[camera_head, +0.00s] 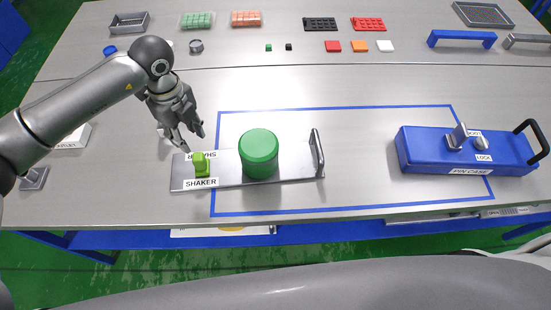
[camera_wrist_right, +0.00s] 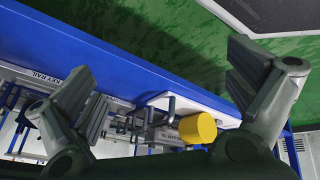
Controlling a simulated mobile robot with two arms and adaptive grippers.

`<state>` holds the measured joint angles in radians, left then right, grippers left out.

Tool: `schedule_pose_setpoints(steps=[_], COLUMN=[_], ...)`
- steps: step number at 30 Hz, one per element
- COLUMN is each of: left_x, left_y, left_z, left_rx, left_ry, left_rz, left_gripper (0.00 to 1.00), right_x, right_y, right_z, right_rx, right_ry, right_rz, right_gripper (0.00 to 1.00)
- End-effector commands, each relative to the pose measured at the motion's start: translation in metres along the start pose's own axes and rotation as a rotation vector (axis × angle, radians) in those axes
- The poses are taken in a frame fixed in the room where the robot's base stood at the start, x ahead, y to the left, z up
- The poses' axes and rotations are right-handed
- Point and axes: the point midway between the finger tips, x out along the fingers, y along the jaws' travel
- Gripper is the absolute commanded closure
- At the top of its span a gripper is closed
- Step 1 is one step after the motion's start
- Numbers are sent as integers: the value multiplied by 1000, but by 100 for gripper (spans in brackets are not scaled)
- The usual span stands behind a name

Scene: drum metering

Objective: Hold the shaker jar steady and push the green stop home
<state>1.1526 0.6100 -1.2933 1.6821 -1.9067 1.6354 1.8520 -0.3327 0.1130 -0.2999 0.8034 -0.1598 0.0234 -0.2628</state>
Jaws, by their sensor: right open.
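The shaker is a flat metal plate (camera_head: 222,170) labelled SHAKER, lying near the table's front edge. The dark green shaker jar (camera_head: 259,153) stands upright on it, right of the plate's middle. The light green stop (camera_head: 201,165) sits at the plate's left end, apart from the jar. My left gripper (camera_head: 188,139) is just above and behind the stop, fingers pointing down and spread, with nothing between them. Whether it touches anything is hard to tell. My right gripper (camera_wrist_right: 165,85) is open and empty in the wrist view, away from the shaker; it is not in the head view.
A blue pin case (camera_head: 420,150) stands to the right, on the edge of a blue taped rectangle (camera_head: 335,109). An upright bar handle (camera_head: 317,150) rises at the plate's right end. Trays and small blocks line the back. A yellow cylinder (camera_wrist_right: 198,128) shows below the table edge.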

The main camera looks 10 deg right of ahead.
Motion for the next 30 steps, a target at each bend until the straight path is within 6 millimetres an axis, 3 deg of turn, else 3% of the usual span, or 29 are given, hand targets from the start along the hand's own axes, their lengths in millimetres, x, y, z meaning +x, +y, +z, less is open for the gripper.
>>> schedule_pose_setpoints(steps=[3,8,12,17,24,26,30], left_x=[0,0,0,0,0,0,0], left_y=[0,0,0,0,0,0,0], left_z=[0,-1,-1,-1,-1,-1,-1], left_rx=[1,1,1,1,1,1,1], left_ry=[1,1,1,2,2,2,2], left_rz=[-1,-1,-1,-1,-1,-1,-1], left_gripper=[64,64,64,64,64,64,64], right_x=[-11,-45,-91,-160,-256,-262,-254], right_y=[3,-12,-40,-66,-50,-25,24], right_z=[-71,-160,-224,-286,-348,-361,-379], right_rx=[-285,-636,-904,-1179,-1563,-1709,-1932], right_ry=[225,520,774,1066,1375,1333,1132], right_rz=[44,129,230,403,753,906,1157], right_gripper=[0,0,0,0,0,0,0])
